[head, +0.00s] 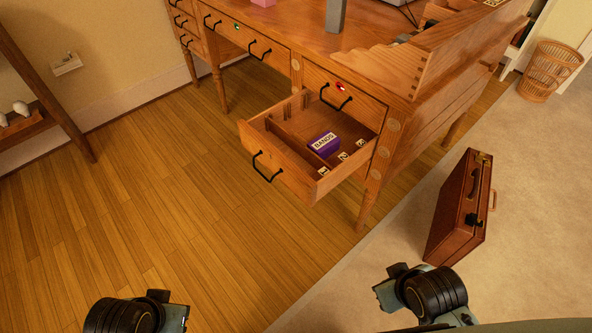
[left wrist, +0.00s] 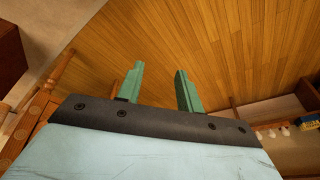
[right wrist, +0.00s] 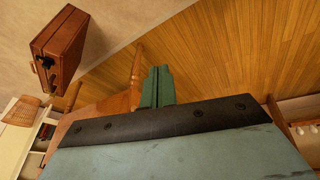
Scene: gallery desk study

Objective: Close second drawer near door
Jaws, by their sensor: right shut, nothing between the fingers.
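The open lower drawer (head: 247,153) sticks out from the right pedestal of a wooden desk in the head view, with a black handle (head: 266,168) on its front. Inside are dividers, a purple box (head: 324,145) and several small numbered labels. The drawer above it (head: 318,81) is shut. My left gripper (left wrist: 159,67) is open and empty, its two green fingers apart over wood floor in the left wrist view. My right gripper (right wrist: 158,68) is shut and empty, with part of the desk behind it in the right wrist view. Neither gripper's fingers show in the head view, so both are away from the drawer.
A brown briefcase (head: 461,207) stands on the pale carpet right of the desk; a wicker basket (head: 550,70) is farther back. A desk leg (head: 369,203) stands beside the open drawer. The wood floor in front is clear. A wooden stand (head: 50,100) is at left.

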